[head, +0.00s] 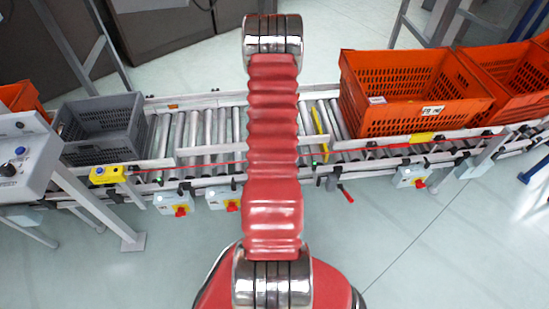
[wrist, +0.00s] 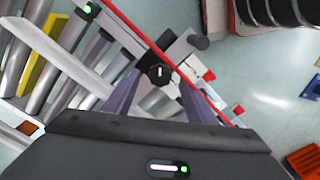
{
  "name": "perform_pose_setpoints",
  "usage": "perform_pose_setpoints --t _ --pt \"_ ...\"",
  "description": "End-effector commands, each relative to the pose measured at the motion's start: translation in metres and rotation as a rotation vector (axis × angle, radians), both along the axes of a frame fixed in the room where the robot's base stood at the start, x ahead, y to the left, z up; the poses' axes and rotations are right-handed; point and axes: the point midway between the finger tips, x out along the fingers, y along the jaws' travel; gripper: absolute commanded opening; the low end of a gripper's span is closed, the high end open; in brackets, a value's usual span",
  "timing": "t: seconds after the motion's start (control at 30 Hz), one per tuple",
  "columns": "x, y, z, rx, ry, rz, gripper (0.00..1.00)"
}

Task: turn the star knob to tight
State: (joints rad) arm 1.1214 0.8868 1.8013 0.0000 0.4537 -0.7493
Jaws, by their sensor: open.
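The star knob (wrist: 158,74) is a small black knob with a short white mark on its face, on a grey bracket by the conveyor rail in the wrist view. My gripper (wrist: 158,83) is open, with one purple-grey finger on each side of the knob in the picture. I cannot tell how far the fingertips are from the knob in depth, and no contact is clear. In the head view my red arm fills the middle, my gripper is not visible, and I cannot pick out the knob.
A red cord (wrist: 135,35) runs diagonally past the knob. A roller conveyor (head: 205,128) crosses the scene, with a grey tote (head: 100,125) at left and an orange tote (head: 415,98) at right. A control box (head: 22,155) stands at far left. The front floor (head: 440,260) is clear.

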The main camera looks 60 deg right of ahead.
Motion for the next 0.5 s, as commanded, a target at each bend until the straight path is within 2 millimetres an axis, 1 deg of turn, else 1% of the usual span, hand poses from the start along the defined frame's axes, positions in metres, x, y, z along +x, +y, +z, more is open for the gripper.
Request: perform_pose_setpoints --t 0.03,0.1,0.23,0.33,0.5 --pt "0.0 0.001 -0.008 0.001 0.001 0.0 0.51" --pt "0.0 0.0 -0.016 0.001 0.001 0.0 0.51" --pt "0.0 0.001 -0.027 0.001 0.001 0.0 0.51" --pt "0.0 0.0 -0.031 0.0 0.0 0.0 0.51" --pt "0.0 0.0 -0.032 -0.001 -0.001 -0.001 0.51"
